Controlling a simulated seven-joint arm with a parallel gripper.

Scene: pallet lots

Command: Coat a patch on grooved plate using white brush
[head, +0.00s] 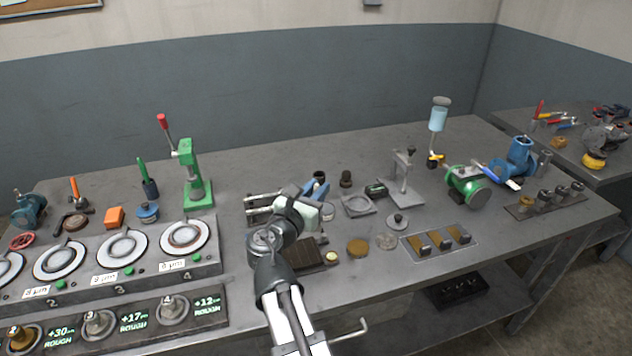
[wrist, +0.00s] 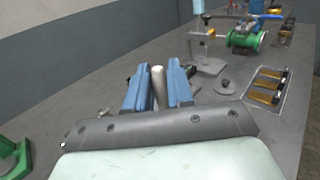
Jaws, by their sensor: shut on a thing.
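My gripper (head: 319,184) is over the middle of the bench, its blue fingers pointing toward the back. In the wrist view my gripper (wrist: 158,85) is shut on a pale, upright-looking rod (wrist: 159,88), which looks like the white brush's handle. Its bristle end is hidden, and the brush cannot be made out in the head view. A dark brown plate with fine lines (head: 309,254), likely the grooved plate, lies near the bench's front edge, partly behind my arm. My gripper is behind it, apart from it. Any coat on the plate is too small to tell.
A square grey tray (head: 358,205), a grey stand (head: 405,182) and a brass disc (head: 358,247) are right of my gripper. A green press (head: 190,172) and a row of round dials (head: 122,247) are on the left. The back of the bench is mostly clear.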

